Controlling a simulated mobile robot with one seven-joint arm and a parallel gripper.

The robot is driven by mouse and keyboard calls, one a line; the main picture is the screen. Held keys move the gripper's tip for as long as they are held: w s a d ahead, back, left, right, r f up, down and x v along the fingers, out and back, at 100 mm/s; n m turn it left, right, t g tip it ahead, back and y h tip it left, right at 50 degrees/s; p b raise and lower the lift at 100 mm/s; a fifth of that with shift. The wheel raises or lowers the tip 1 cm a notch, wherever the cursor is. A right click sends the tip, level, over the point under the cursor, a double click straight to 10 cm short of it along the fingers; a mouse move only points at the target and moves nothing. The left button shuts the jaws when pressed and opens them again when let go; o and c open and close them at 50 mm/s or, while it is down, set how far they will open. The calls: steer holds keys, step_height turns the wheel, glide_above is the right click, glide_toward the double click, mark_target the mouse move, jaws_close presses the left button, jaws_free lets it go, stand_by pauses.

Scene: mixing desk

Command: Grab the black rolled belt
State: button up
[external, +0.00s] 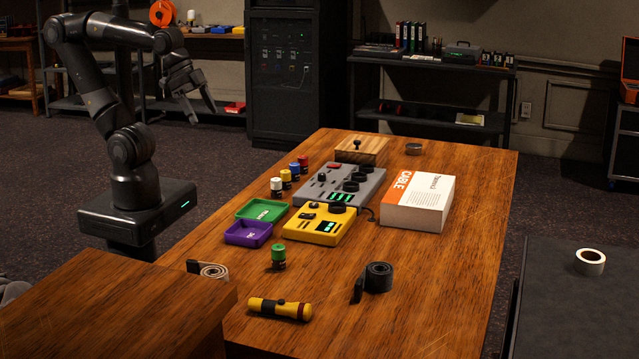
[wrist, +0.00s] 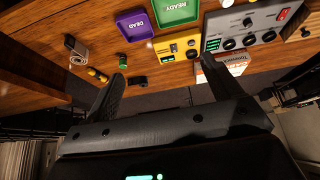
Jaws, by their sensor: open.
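The black rolled belt (external: 378,278) stands on its edge near the front of the wooden table, its loose end pointing left. In the wrist view a small dark shape beyond the left finger looks like the black belt (wrist: 138,82). My gripper (external: 202,113) is raised off the table's left side, well away from the belt. Its two fingers are spread with nothing between them, and they also show in the wrist view (wrist: 163,70).
Behind are a yellow mixer (external: 320,224), a purple tray (external: 248,233) and a cable box (external: 418,201). The table right of the belt is clear.

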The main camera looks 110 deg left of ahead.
steer(key=w+d+r+n, duration=0.15)
steer(key=w+r, duration=0.25)
steer(key=w, duration=0.9)
steer(key=n+g+y, duration=0.1)
steer(key=n, duration=0.1)
glide_above(378, 269)
steer(key=s+d, duration=0.1)
steer(key=s, duration=0.3)
step_height(378, 269, down, 21)
steer(key=shift+y, duration=0.3)
steer(key=x, duration=1)
steer(key=shift+d+f, duration=0.1)
steer(key=shift+f, duration=0.3)
steer(key=c, duration=1.1)
steer(key=shift+r, duration=0.2)
